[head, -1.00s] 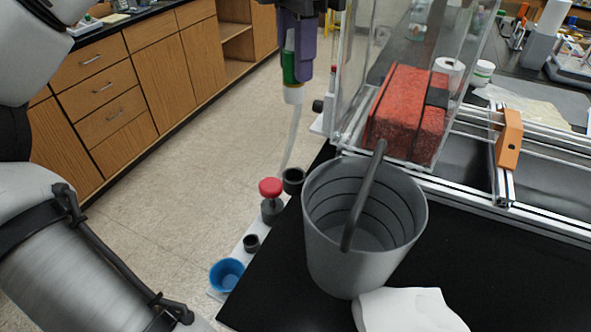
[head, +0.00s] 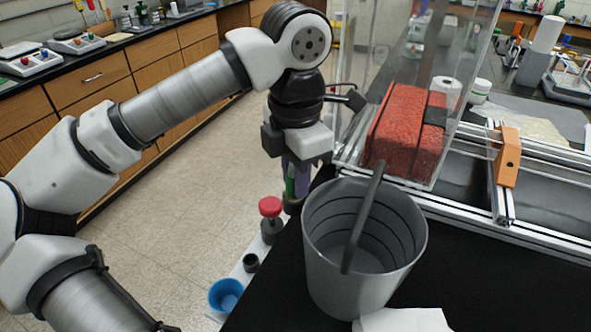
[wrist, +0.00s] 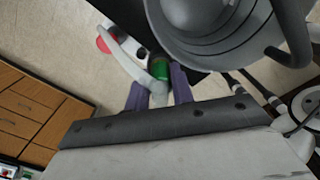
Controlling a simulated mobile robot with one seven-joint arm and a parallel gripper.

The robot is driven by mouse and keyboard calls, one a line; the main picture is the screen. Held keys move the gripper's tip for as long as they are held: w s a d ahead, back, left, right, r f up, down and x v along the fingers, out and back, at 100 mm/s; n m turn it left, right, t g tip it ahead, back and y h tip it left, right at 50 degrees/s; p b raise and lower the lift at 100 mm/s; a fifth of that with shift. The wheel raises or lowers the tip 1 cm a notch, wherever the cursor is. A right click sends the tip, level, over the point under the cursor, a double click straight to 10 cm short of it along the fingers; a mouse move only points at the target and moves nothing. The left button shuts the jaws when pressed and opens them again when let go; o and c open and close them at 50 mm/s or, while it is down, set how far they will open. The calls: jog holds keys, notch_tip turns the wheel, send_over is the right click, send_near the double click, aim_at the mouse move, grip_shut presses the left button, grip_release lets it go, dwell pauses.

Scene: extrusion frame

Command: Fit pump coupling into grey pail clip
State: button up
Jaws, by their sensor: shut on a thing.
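My gripper (head: 297,172), with purple fingers, points down left of the grey pail (head: 325,255). It is shut on a green and white piece with a white curved tube, which I take as the pump coupling (head: 290,186). In the wrist view the coupling (wrist: 161,71) sits between the fingers (wrist: 159,82), and its tube bends to the upper left. A dark ring holder (head: 292,206) on the white rail beside the pail, likely the clip, is just under the coupling. Whether they touch is hidden. The pail stands upright with its handle across it.
The white rail (head: 238,275) along the table's left edge carries a red-knobbed piece (head: 270,208), a small black ring (head: 250,262) and a blue cup (head: 226,294). A clear box with a red block (head: 400,135) stands behind the pail. A white object (head: 405,321) lies in front.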

jog(key=shift+f, duration=0.1)
jog(key=shift+f+b, duration=0.15)
jog(key=shift+b, duration=0.15)
jog(key=o, duration=1)
jog(key=shift+r, duration=0.25)
notch_tip(320, 180, up, 12)
jog(key=shift+r, duration=0.1)
